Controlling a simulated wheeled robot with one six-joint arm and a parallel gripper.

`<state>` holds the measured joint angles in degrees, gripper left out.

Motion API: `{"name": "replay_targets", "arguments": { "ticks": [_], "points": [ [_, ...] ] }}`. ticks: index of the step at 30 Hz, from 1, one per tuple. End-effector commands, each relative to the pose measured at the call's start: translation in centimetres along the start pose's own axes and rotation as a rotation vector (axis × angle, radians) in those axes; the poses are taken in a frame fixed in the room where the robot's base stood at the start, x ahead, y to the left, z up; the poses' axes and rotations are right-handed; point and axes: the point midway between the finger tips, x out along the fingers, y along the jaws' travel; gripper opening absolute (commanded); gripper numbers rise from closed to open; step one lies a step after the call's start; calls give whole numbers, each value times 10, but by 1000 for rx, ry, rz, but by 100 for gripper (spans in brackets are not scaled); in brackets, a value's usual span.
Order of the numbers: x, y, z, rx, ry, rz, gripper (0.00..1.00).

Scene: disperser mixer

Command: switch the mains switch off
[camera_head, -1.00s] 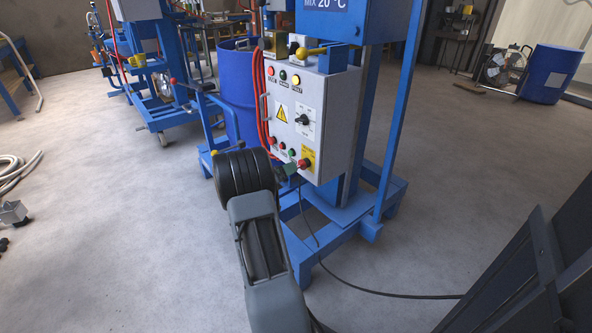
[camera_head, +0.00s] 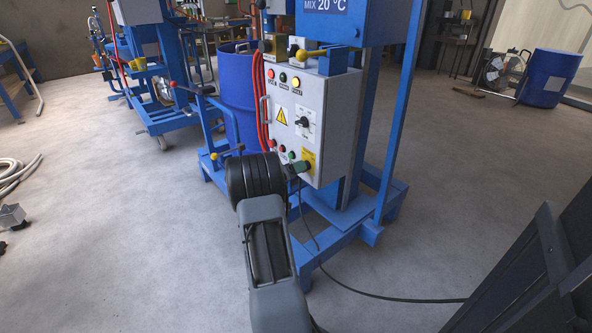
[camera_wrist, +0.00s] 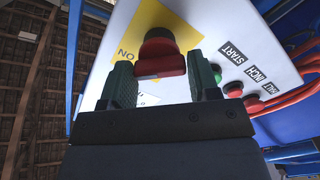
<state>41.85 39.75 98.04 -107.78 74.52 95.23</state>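The grey control box (camera_head: 325,90) carries a black rotary switch (camera_head: 303,122) on a white plate and a red knob on a yellow plate (camera_head: 309,158) at its lower right corner. I cannot tell for sure which is the mains switch. In the wrist view the red knob (camera_wrist: 160,55) stands out from the yellow plate (camera_wrist: 133,33). My gripper (camera_head: 299,168) is at this knob and hides it in the head view. Its two green fingers (camera_wrist: 162,82) are apart, one on either side of the knob. Little or no gap shows, and firm contact cannot be seen.
Coloured push buttons (camera_wrist: 232,88) sit right beside the fingers in the wrist view. Red cables (camera_head: 261,100) hang at the box's left side. A blue frame (camera_head: 345,210) and a blue drum (camera_head: 238,100) stand close by. A black cable (camera_head: 390,298) crosses otherwise open floor.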

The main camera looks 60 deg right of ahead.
Motion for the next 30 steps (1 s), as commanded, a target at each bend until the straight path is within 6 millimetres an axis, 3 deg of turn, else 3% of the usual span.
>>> {"name": "replay_targets", "arguments": {
  "ticks": [9,20,30],
  "points": [
    [0,0,0,0,0,0,27],
    [0,-1,1,-93,0,0,27],
    [0,-2,0,-388,-1,0,27]
  ]
}}
